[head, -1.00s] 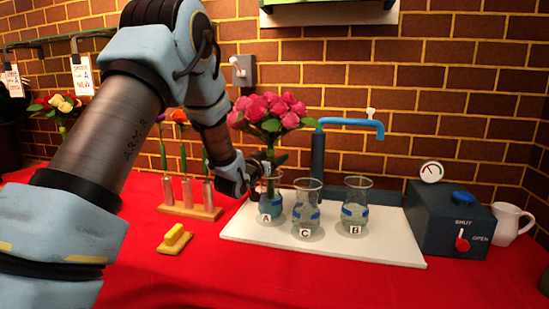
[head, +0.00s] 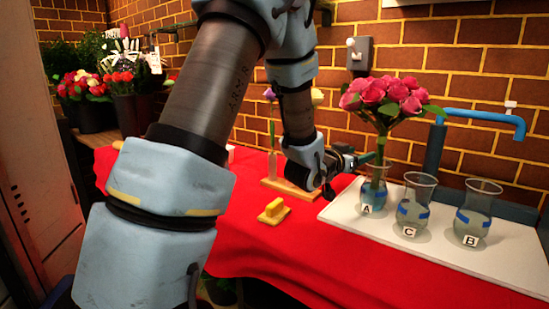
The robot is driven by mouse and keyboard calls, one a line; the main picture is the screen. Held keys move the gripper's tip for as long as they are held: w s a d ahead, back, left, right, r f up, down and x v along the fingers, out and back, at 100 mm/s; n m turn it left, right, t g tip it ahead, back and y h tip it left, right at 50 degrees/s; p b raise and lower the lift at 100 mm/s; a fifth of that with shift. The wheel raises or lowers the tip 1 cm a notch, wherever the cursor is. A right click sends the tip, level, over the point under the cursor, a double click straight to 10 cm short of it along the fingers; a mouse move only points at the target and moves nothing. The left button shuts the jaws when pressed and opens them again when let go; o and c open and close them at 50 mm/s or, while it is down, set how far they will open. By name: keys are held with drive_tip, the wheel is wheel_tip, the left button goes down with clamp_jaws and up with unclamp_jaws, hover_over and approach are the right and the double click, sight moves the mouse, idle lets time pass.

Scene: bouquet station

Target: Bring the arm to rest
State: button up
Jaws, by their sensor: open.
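My gripper (head: 352,163) is open and empty at the end of my bent arm. It is just left of vase A (head: 372,190), above the left edge of the white board (head: 455,250). A bouquet of pink roses (head: 389,98) stands upright in vase A, its green stems in the glass. Vase C (head: 412,207) and vase B (head: 476,213) stand to the right on the same board and hold no flowers.
A wooden stand (head: 288,189) with single flowers is partly hidden by my arm. A yellow block (head: 273,208) lies on the red cloth (head: 300,240). A blue tap (head: 480,117) rises behind the vases. Flower buckets (head: 92,110) stand at the far left.

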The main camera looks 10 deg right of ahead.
drive_tip(key=a+f+n+g+y+p, duration=0.2)
drive_tip(key=a+n+y+p, duration=0.6)
drive_tip(key=a, duration=1.6)
drive_tip(key=s+a+n+g+y, duration=0.1)
drive_tip(key=s+a+g+y, duration=0.4)
drive_tip(key=s+a, duration=0.7)
drive_tip(key=s+g, duration=0.2)
drive_tip(key=s, duration=0.2)
drive_tip(key=shift+a+r+p, duration=0.3)
drive_tip(key=shift+r, duration=0.05)
